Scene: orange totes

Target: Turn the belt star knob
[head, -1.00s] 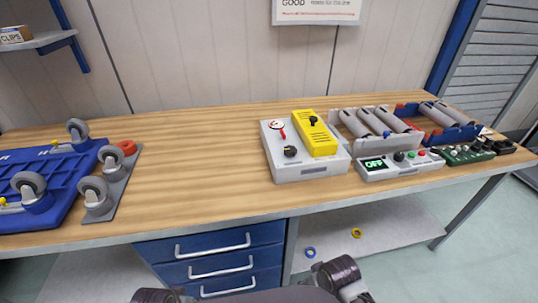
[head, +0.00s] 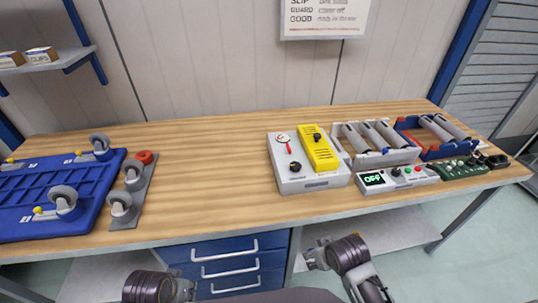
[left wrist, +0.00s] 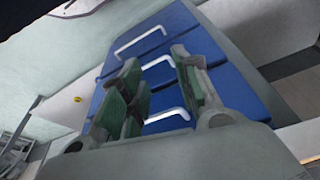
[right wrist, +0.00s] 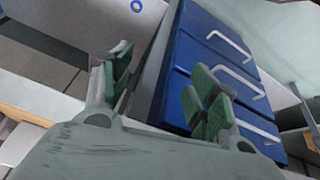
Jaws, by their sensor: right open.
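A grey box (head: 310,182) with a yellow cover (head: 321,155) stands on the bench right of centre. One black knob (head: 295,167) is on its grey face, and another black knob (head: 317,137) is on the yellow cover. I cannot tell which is the belt star knob. A red pointer on a white dial (head: 284,141) is beside them. My left gripper (left wrist: 157,65) is open and empty, with the blue drawers behind its fingers. My right gripper (right wrist: 158,72) is open and empty, also low in front of the bench. Neither touches the box.
A control box (head: 398,181) reading OFF stands right of the grey box, in front of a grey roller tray (head: 375,155) and blue roller tray (head: 437,150). A blue caster frame (head: 50,195) lies at left. The bench (head: 215,165) between is clear. Blue drawers (head: 228,262) hang below.

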